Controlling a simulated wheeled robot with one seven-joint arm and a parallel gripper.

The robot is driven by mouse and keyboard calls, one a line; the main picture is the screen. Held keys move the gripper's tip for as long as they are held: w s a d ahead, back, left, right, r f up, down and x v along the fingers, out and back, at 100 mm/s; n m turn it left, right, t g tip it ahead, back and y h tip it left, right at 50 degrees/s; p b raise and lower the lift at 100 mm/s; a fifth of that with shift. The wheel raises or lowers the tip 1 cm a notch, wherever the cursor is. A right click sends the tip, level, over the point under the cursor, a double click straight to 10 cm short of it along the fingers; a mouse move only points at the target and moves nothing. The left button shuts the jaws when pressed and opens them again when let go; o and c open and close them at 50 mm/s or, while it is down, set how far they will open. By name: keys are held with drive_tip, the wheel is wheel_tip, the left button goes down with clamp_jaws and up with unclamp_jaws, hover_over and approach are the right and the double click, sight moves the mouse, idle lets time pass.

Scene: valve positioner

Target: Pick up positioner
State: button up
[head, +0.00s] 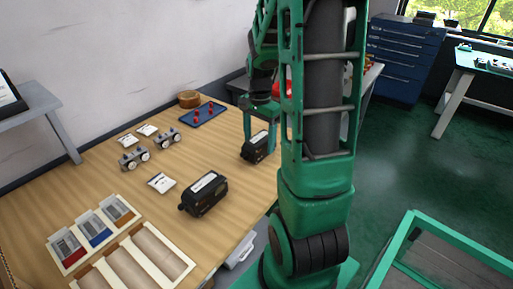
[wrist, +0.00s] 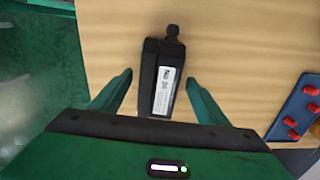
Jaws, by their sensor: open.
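One black positioner (head: 254,148) with a white label stands near the table's right edge in the head view. My gripper (head: 260,128) is over it, with its fingers pointing down. In the wrist view the same positioner (wrist: 163,75) lies between the two open green fingers of my gripper (wrist: 160,90), with a visible gap on each side. A second black positioner (head: 204,193) with a white label lies nearer the front of the table, clear of the gripper.
The wooden table (head: 120,190) also holds a blue tray with red parts (head: 204,114), also in the wrist view (wrist: 300,110), a round wooden container (head: 189,99), metal gauge units (head: 134,159), white cards (head: 162,183) and a bin tray (head: 95,232). A wall stands behind.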

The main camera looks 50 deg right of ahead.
sight(259, 138)
drive_tip(key=c, duration=1.6)
drive_tip(key=shift+r, duration=0.65)
wheel_tip(259, 138, up, 3)
drive_tip(key=s+a+r, duration=0.3)
drive_tip(key=a+r, duration=0.3)
drive_tip(key=a, duration=0.5)
drive_tip(key=shift+a+r, duration=0.15)
drive_tip(key=shift+r, duration=0.25)
